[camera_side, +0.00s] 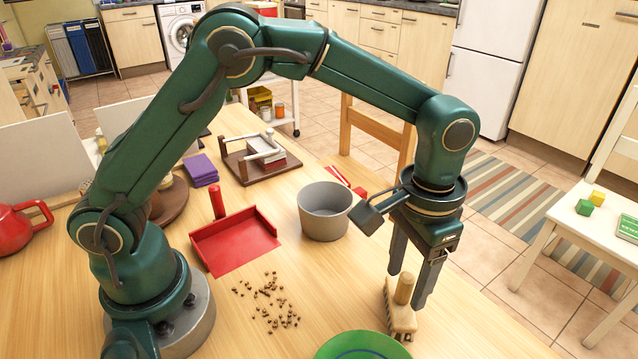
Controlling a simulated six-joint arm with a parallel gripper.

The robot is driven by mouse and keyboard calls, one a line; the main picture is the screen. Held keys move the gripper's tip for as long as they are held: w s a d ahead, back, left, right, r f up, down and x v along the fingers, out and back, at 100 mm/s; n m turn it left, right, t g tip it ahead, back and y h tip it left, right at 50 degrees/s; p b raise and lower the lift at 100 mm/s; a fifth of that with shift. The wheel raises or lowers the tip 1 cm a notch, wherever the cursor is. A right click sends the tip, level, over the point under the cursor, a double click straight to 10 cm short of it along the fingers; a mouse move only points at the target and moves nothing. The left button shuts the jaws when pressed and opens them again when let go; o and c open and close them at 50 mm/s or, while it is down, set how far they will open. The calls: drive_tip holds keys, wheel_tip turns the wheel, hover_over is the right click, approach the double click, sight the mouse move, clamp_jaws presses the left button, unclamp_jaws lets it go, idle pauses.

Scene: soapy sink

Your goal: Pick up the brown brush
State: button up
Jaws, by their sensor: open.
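The brown brush (403,290) rests on the wooden table at the lower right, with a light wooden block and an upright round handle. My gripper (408,290) points down over it, with one dark finger behind and left of the handle and the other on its right. The jaws are open around the handle, with the fingertips low, near the block. I cannot tell whether either finger touches the brush.
A grey pot (325,212) stands left of my gripper. A red dustpan (235,243) and scattered brown crumbs (267,301) lie further left. A green plate (362,347) is close by at the front edge of the picture. A wooden chair (362,140) stands behind the table.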

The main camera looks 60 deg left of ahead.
drive_tip(key=shift+f, duration=0.3)
clamp_jaws()
drive_tip(key=shift+r, duration=0.1)
